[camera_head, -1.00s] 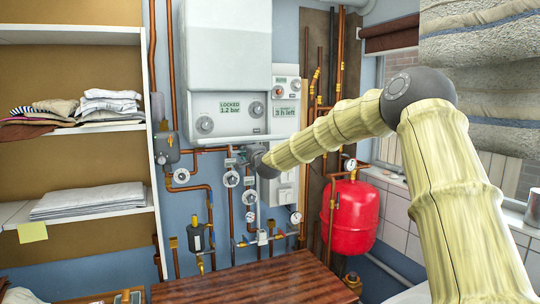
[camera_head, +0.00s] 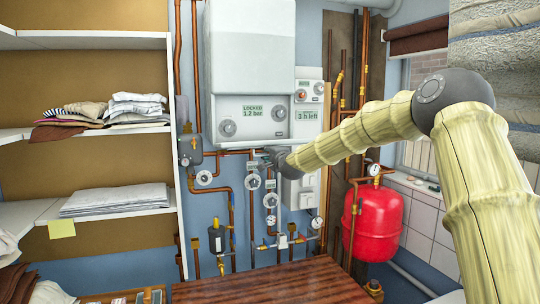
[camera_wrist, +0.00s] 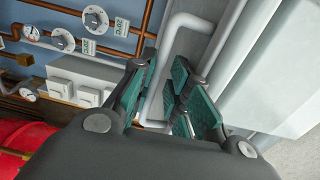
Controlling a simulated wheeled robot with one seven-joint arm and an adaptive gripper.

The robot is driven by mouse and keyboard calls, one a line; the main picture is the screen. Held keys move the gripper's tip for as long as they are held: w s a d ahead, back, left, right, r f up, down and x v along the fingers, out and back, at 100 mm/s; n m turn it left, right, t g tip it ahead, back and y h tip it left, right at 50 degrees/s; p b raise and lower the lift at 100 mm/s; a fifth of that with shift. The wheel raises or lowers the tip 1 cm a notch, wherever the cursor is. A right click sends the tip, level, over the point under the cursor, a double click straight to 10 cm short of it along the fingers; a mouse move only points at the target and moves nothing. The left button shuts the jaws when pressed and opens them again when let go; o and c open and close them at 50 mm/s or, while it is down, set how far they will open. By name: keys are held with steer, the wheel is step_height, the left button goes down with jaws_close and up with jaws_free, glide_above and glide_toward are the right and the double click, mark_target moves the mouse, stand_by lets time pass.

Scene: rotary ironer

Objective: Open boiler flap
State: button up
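The white boiler (camera_head: 250,45) hangs on the blue wall. Its lower front panel (camera_head: 250,135) carries a display reading "LOCKED 1.2 bar" between two knobs; I cannot tell which part is the flap, and no panel looks swung open. My gripper (camera_head: 268,157) is just below the boiler's lower edge, small and partly hidden by my arm. A white boiler-like casing (camera_wrist: 265,75) fills the right of that view, beside the fingers.
Copper pipes, valves and gauges (camera_head: 270,200) run below the boiler. A smaller control unit (camera_head: 308,102) reads "3 h left". A red tank (camera_head: 372,222) stands right, shelves with linen (camera_head: 115,200) left, and a wooden surface (camera_head: 275,283) below. White pipes (camera_wrist: 205,22) pass near my fingers.

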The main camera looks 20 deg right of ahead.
steer(key=s, duration=1.1)
steer(key=shift+s+a+r, duration=0.15)
steer(key=shift+s+a, duration=0.2)
